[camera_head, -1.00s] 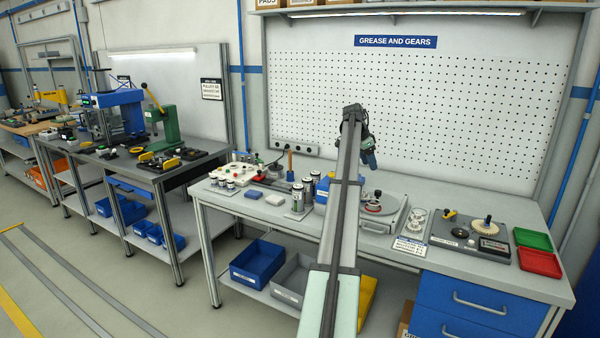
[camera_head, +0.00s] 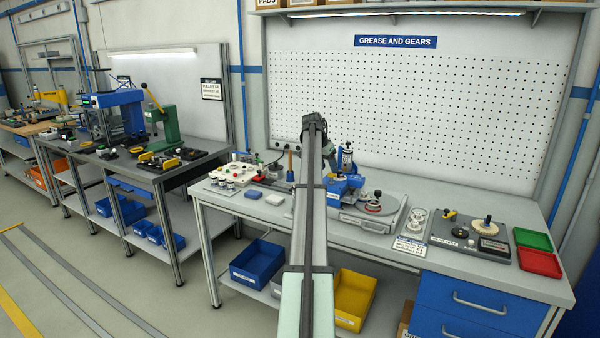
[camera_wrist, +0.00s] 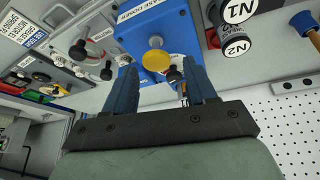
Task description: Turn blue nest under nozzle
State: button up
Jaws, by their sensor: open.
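A blue grease doser (camera_head: 345,186) stands on the bench, with a dark upright part (camera_head: 346,158) behind it. In the wrist view the doser (camera_wrist: 178,28) fills the top middle, with a round yellow part (camera_wrist: 155,61) on its near face. Right of the doser is a grey round turntable (camera_head: 390,210) with a red part (camera_head: 373,207) on it. I cannot make out a blue nest or which part is the nozzle. My gripper (camera_wrist: 160,68) is open and empty, its blue fingers either side of the yellow part; contact is unclear. My arm hides it in the head view.
Two dark canisters with white labels (camera_wrist: 236,10) stand beside the doser in the wrist view. Gear fixtures (camera_head: 465,235) and green (camera_head: 533,239) and red (camera_head: 540,262) trays lie at the right. A pegboard (camera_head: 430,110) backs the bench. Bins (camera_head: 256,262) sit below.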

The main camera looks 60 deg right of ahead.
jog(key=w+a+n, duration=0.1)
jog(key=w, duration=0.2)
jog(key=w+a+f+n, duration=0.1)
jog(key=w+a, duration=0.1)
jog(key=w, duration=0.1)
jog(key=w+a+f+n+t, duration=0.1)
jog(key=w+a+n, duration=0.1)
jog(key=w, duration=0.1)
jog(key=shift+w+f+h, duration=0.25)
jog(key=shift+w+h, duration=0.05)
jog(key=shift+h, duration=0.1)
